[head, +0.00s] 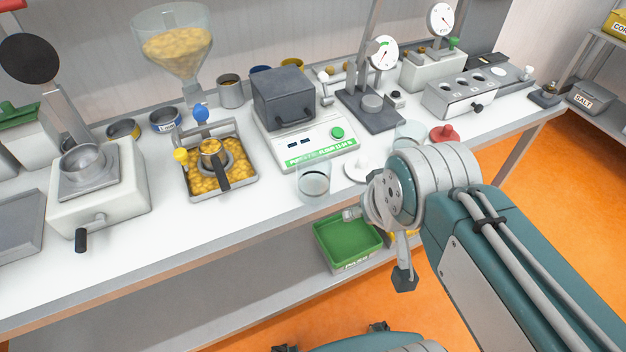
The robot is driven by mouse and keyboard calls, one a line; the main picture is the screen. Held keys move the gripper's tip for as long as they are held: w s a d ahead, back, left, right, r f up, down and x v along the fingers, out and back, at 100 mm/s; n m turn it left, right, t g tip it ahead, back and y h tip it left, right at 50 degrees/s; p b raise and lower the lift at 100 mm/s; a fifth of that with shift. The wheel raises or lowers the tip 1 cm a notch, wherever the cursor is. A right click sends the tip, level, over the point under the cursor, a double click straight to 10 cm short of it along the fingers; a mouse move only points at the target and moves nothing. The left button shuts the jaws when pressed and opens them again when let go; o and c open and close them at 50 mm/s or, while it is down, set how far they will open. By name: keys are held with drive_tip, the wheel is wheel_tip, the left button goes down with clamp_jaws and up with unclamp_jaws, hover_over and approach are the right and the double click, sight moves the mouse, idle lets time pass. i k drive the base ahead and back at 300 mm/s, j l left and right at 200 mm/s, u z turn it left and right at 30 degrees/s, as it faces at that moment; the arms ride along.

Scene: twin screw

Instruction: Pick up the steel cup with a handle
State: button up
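A grey metal cup (231,91) stands upright at the back of the white bench, right of the hopper and left of the dark grey box. Its handle is not clear at this size. My gripper (377,246) is in front of the bench's front edge, well to the right of and nearer than the cup. Its fingers are spread apart, one toward the left and one downward, with nothing seen between them. Part of the gripper is hidden behind my wrist.
A scale (310,150) bearing a dark box and a glass beaker (313,182) stand between cup and gripper. A tray of yellow granules (245,187) lies in front of the cup. A green bin (347,240) is below the bench edge.

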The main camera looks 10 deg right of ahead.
sight(211, 151)
drive_tip(key=i+j+u, duration=0.15)
drive_tip(key=j+u, duration=0.2)
drive_tip(key=u, duration=0.15)
drive_tip(key=i+j+u, duration=0.2)
drive_tip(key=u, duration=0.3)
